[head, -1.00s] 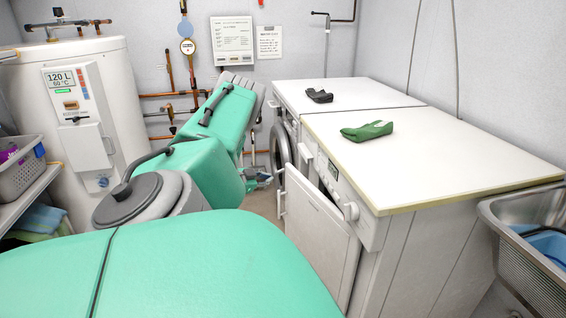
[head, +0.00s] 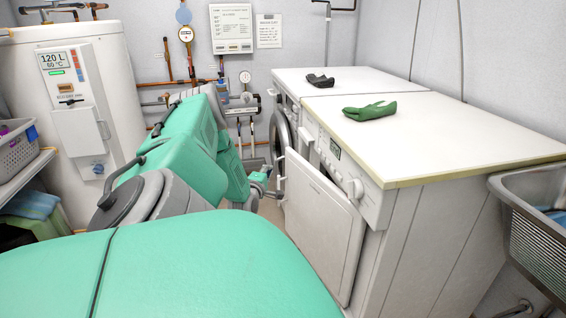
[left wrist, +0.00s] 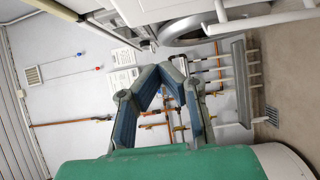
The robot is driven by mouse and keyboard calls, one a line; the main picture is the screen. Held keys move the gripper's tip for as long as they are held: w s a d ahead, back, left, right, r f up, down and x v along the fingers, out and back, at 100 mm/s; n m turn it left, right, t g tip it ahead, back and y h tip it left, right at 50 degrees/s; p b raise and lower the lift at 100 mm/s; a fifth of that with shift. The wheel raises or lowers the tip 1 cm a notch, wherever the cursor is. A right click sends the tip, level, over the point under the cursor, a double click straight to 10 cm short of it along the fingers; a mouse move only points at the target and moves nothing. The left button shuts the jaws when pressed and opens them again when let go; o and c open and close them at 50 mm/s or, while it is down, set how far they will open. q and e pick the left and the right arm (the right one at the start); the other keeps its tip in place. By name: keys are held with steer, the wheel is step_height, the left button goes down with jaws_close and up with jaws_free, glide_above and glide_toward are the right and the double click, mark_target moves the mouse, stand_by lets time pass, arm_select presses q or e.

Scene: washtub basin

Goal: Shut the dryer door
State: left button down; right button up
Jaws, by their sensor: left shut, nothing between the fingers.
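The dryer door (head: 322,228) is a white square panel on the near machine. My left gripper (head: 268,188) is small and partly hidden behind my green arm links, just left of the door's handle edge in the picture. Whether it touches the door is hard to tell. In the left wrist view the blue-grey fingers of my left gripper (left wrist: 162,68) bend in and meet at their tips, with nothing between them. My right gripper is out of view.
The near machine's white top (head: 420,135) carries a green cloth-like item (head: 370,111); a dark one (head: 319,80) lies behind. A second machine with a round grey door (head: 278,140) stands beyond. A water heater (head: 80,110) is at left, a metal basin (head: 535,225) at right.

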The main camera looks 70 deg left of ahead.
mark_target(286, 158)
arm_select(q)
steer(key=w+a+b, duration=0.1)
steer(key=w, duration=0.1)
steer(key=w+a+b, duration=0.1)
steer(key=w+a, duration=0.1)
steer(key=w+a+b, duration=0.1)
steer(key=w+b, duration=0.1)
steer(key=shift+a+f, duration=0.2)
steer(key=shift+a, duration=0.1)
steer(key=shift+w+r, duration=0.15)
steer(key=shift+w, duration=0.45)
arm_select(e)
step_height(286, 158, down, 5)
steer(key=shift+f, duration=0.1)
arm_select(q)
steer(key=shift+a, duration=0.1)
